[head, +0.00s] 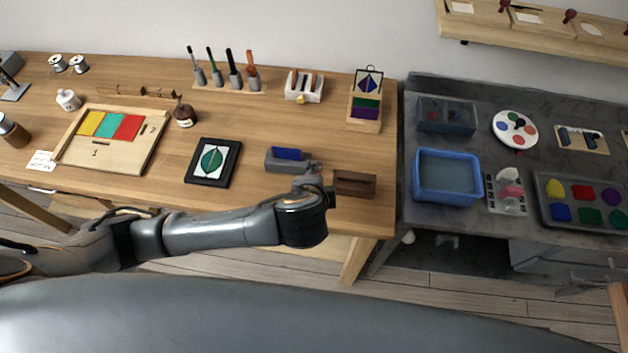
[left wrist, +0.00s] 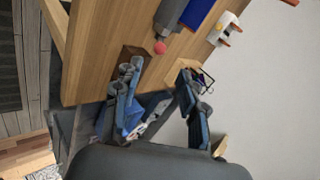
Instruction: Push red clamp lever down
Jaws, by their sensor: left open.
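The clamp (head: 285,164) is a grey block on the wooden table, holding a blue piece (head: 287,153). In the left wrist view the grey clamp (left wrist: 178,27) shows at the top, with the blue piece (left wrist: 198,12) beside it. The red ball end of the clamp lever (left wrist: 160,47) sits at the clamp's near end, just beyond and between my fingertips. I cannot make out the red lever in the head view. My left gripper (left wrist: 160,72) is open and empty, apart from the red ball. In the head view my wrist partly hides it beside the clamp's right end.
A brown wooden box (head: 354,184) stands close to the right of my left gripper. A black-framed green picture (head: 213,162) lies left of the clamp. A blue bin (head: 445,195) is on the grey bench at right.

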